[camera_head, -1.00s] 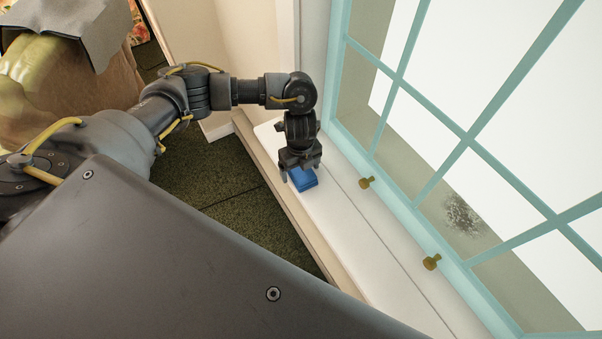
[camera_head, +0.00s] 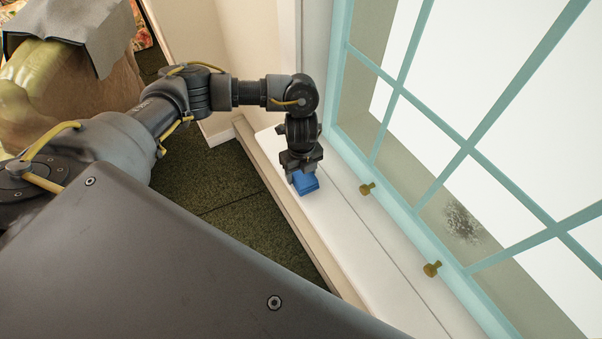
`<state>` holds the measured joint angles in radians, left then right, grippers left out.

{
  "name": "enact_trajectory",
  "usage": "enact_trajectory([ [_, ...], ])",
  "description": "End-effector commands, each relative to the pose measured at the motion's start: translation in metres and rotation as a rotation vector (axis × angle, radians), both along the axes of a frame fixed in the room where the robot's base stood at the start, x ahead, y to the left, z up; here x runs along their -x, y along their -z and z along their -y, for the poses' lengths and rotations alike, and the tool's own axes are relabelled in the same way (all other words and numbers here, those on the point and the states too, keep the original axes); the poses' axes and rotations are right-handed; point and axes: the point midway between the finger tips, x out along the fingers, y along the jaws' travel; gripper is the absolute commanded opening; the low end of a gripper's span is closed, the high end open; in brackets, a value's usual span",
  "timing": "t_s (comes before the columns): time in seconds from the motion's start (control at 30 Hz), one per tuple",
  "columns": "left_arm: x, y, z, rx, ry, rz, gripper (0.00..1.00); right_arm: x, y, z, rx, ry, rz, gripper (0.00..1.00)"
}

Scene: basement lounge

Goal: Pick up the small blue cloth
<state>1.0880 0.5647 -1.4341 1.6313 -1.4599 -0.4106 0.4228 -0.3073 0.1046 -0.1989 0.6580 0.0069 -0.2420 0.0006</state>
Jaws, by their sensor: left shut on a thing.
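The small blue cloth (camera_head: 306,184) looks like a folded blue block at the white window sill (camera_head: 342,232). My left gripper (camera_head: 303,179) points down over the sill and is shut on the blue cloth. The cloth's upper part is hidden between the fingers. I cannot tell whether the cloth still touches the sill. My right gripper is not in view.
A teal-framed window (camera_head: 468,150) runs along the right of the sill, with two brass knobs (camera_head: 367,188) on its lower frame. A brown armchair (camera_head: 75,90) with a grey cloth (camera_head: 85,28) stands upper left. Dark green carpet (camera_head: 230,200) lies below the sill.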

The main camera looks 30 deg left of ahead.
Motion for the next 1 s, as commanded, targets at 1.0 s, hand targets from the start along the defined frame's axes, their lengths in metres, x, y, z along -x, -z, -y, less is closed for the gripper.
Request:
enact_trajectory([
  [1.0,0.118,-0.115,0.068,0.000,0.003,0.000,0.37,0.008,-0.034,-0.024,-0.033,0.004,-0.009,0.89],
])
